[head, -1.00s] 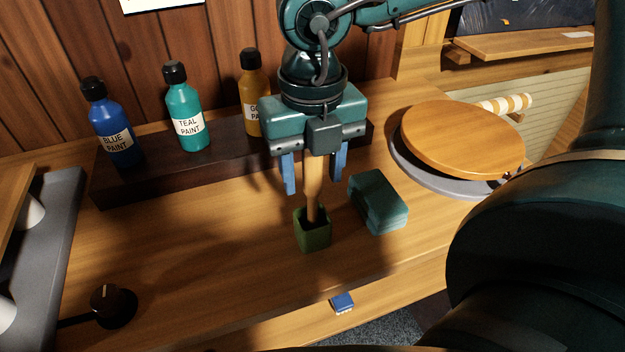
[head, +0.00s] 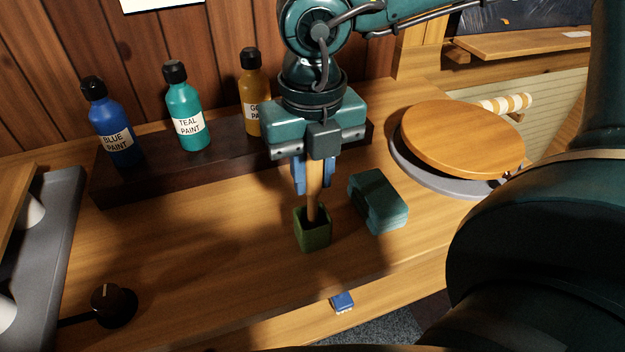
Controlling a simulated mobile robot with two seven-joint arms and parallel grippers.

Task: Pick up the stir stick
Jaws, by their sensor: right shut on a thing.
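The stir stick (head: 314,190) is a light wooden stick standing upright in a small green square cup (head: 312,233) on the wooden table. Its lower end is hidden inside the cup. My right gripper (head: 313,184) points down from above and is shut on the upper part of the stick, with a blue finger on each side. The top of the stick is hidden behind the gripper body. My left gripper is not in view.
A stack of teal blocks or sponges (head: 378,202) lies close right of the cup. Blue (head: 112,130), teal (head: 185,110) and gold paint bottles (head: 252,95) stand on a dark shelf (head: 150,172) behind. A round wooden disc (head: 462,138) is at right. The table's left middle is clear.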

